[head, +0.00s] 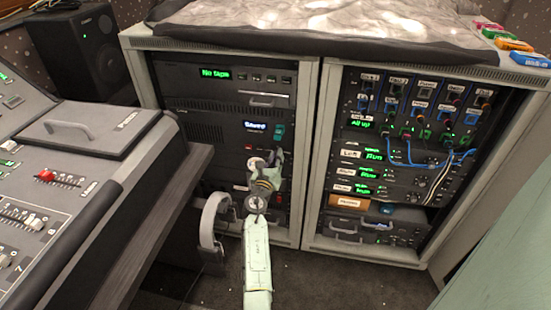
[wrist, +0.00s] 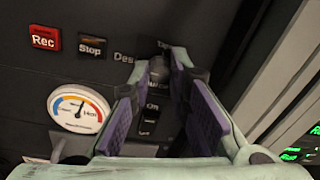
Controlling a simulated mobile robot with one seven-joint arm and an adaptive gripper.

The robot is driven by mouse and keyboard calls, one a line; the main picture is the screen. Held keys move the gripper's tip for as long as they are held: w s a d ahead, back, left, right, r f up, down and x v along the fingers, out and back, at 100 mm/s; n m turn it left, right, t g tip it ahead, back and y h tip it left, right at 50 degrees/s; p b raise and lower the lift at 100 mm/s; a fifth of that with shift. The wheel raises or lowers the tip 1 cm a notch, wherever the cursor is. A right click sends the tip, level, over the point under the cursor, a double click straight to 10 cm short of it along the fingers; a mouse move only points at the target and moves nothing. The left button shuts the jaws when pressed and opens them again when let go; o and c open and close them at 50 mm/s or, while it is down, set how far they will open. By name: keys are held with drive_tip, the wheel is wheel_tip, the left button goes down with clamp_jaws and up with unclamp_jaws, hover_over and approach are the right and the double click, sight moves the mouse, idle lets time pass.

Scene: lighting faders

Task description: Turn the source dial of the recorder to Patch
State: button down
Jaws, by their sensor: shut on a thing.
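The recorder's panel shows close up in the wrist view, with the dark source dial (wrist: 158,66) between my fingertips. My gripper (wrist: 158,74) is shut on it, with one purple-padded finger at each side. The label Desk (wrist: 124,57) is left of the dial, and a label that seems to read Tape (wrist: 163,44) is above it. No Patch label can be made out; my right finger covers that side. The dial's pointer cannot be read. In the head view my gripper (head: 273,160) reaches the left rack, and it hides the dial.
A red Rec button (wrist: 45,38), a Stop button (wrist: 92,47) and a round gauge (wrist: 80,110) are left of the dial. An ON switch (wrist: 150,112) is just below it. The mixing desk (head: 60,190) stands left of my arm; a second rack (head: 312,170) stands right.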

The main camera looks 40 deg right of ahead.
drive_tip(key=shift+m, duration=0.3)
drive_tip(key=m+b, duration=0.3)
drive_tip(key=m, duration=0.8)
drive_tip(key=m+t+y+b, duration=0.1)
drive_tip(key=m+b, duration=0.3)
drive_tip(key=m, duration=0.7)
drive_tip(key=m+b, duration=0.4)
drive_tip(key=m, duration=0.7)
drive_tip(key=shift+s+d+f+m+t, duration=0.15)
drive_tip(key=shift+f+m+t, duration=0.1)
drive_tip(key=shift+m+t, duration=0.15)
idle(0.3)
